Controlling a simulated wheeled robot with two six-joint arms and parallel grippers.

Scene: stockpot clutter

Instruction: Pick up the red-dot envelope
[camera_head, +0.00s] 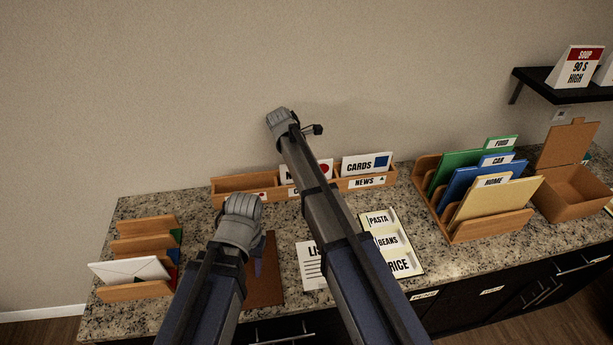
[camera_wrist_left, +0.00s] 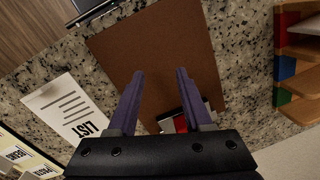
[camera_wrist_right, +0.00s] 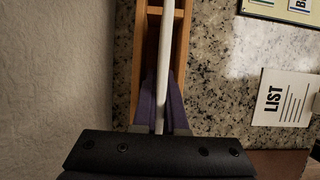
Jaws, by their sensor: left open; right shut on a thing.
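A white card with a red dot (camera_head: 325,169) stands in the long wooden holder (camera_head: 236,184) at the back; my right arm hides part of it. In the right wrist view my right gripper (camera_wrist_right: 161,85) is shut on a thin white card (camera_wrist_right: 164,50), seen edge-on inside the holder. It appears to be the red-dot one, but its face does not show there. My left gripper (camera_wrist_left: 160,78) is open and empty above a brown mat (camera_wrist_left: 150,45). A small white and red thing (camera_wrist_left: 178,123) lies partly hidden beyond its fingers. A white envelope (camera_head: 130,270) leans in the left rack; no dot shows.
A CARDS card (camera_head: 366,164) stands in the holder's right part. A LIST sheet (camera_head: 309,268) and a PASTA, BEANS, RICE board (camera_head: 393,243) lie on the counter. A folder rack (camera_head: 491,225) and an open cardboard box (camera_head: 572,192) stand right. My two arms run close together.

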